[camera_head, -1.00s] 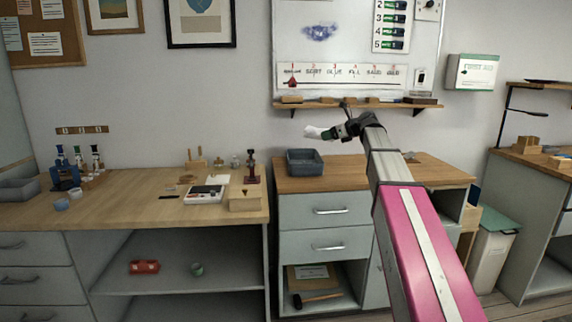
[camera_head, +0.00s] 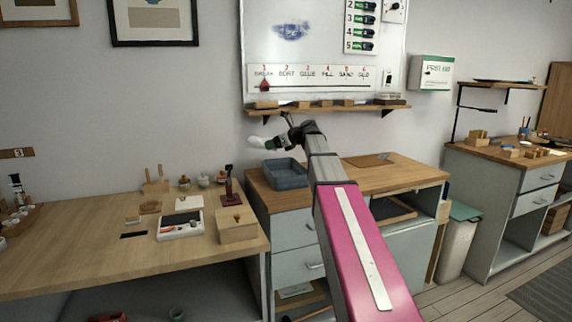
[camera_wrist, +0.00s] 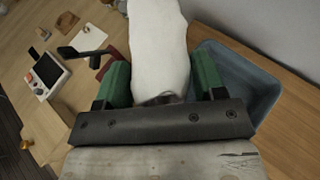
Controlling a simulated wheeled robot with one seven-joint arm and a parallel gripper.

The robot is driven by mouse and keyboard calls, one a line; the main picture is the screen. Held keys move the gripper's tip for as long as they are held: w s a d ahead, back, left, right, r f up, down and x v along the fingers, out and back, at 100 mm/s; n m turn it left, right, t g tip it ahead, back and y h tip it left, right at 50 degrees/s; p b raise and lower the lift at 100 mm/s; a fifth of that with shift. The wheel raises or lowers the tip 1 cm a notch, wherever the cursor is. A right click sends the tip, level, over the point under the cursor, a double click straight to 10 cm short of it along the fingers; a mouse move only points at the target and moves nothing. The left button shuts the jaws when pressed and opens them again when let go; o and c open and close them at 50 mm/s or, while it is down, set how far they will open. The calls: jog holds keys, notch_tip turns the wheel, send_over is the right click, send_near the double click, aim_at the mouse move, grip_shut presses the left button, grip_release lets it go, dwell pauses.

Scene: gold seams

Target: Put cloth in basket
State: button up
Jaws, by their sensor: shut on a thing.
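My gripper (camera_head: 277,139) is shut on a white cloth (camera_head: 259,142), held in the air above and slightly left of the basket. In the wrist view the cloth (camera_wrist: 158,50) is between the two green fingers of my gripper (camera_wrist: 160,85). The basket is a blue-grey open bin (camera_head: 286,175) on the wooden top of the drawer cabinet, near the wall. In the wrist view the basket (camera_wrist: 262,98) lies below and to the right of the cloth, partly hidden by the right finger. It looks empty where its inside shows.
A wall shelf (camera_head: 330,107) with several blocks is just behind my gripper. The cabinet top (camera_head: 410,174) is mostly clear on the right.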

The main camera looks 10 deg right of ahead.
jog(key=shift+s+d+f, duration=0.15)
jog(key=shift+d+f, duration=0.85)
jog(key=shift+f, duration=0.25)
jog(key=shift+s+d+f, duration=0.1)
jog(key=shift+d+f, duration=0.9)
jog(key=shift+f, duration=0.3)
jog(key=shift+s+d+f, duration=0.15)
jog(key=shift+d+f, duration=0.85)
jog(key=shift+f, duration=0.25)
jog(key=shift+f, duration=0.5)
jog(key=o, duration=0.9)
jog(key=shift+r, duration=0.3)
jog(key=v, duration=1.2)
jog(key=shift+r, duration=0.1)
